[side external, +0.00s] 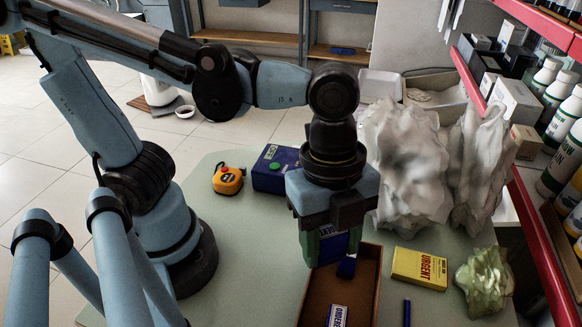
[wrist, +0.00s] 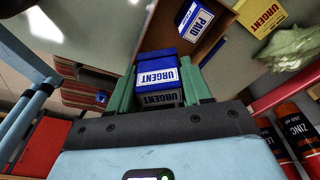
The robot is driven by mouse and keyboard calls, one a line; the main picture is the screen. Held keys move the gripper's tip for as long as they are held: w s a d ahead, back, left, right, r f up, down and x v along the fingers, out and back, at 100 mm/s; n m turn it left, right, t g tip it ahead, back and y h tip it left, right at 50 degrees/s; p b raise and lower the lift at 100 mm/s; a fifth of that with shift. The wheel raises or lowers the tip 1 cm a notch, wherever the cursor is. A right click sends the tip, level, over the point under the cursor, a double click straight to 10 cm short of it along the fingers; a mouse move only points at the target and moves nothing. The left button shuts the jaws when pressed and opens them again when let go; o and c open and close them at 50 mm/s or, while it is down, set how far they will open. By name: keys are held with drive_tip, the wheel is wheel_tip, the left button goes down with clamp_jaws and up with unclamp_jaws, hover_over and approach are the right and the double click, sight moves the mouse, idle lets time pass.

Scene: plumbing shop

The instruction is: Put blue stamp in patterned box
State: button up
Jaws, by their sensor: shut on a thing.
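My gripper (side external: 328,248) is shut on a blue stamp with a white URGENT label. In the wrist view the blue stamp (wrist: 157,72) sits between the green fingers of my gripper (wrist: 160,88). The stamp is over the box's far left part in the side view. The box (wrist: 208,38) also shows in the wrist view.
A blue-and-white labelled item (side external: 337,316) lies inside the box. A yellow URGENT pack (side external: 420,268), a blue pen (side external: 407,312) and a crumpled greenish bag (side external: 484,280) lie to the right. An orange device (side external: 228,180) and dark blue box (side external: 272,168) stand behind left.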

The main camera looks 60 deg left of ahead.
sight(340, 301)
drive_tip(key=shift+w+d+f+m+g+y, duration=0.15)
drive_tip(key=shift+d+f+m, duration=0.35)
drive_tip(key=shift+f+m, duration=0.8)
drive_tip(key=shift+w+d+f+m+g+y, duration=0.15)
drive_tip(key=shift+d+f+m, duration=0.35)
drive_tip(key=shift+f+m, duration=0.75)
drive_tip(key=shift+w+d+f+m+g, duration=0.25)
drive_tip(key=shift+d+f+m, duration=0.25)
drive_tip(key=shift+f+m, duration=0.8)
drive_tip(key=shift+f+n, duration=0.25)
drive_tip(key=shift+f, duration=0.05)
drive_tip(key=o, duration=1)
drive_tip(key=shift+o, duration=0.2)
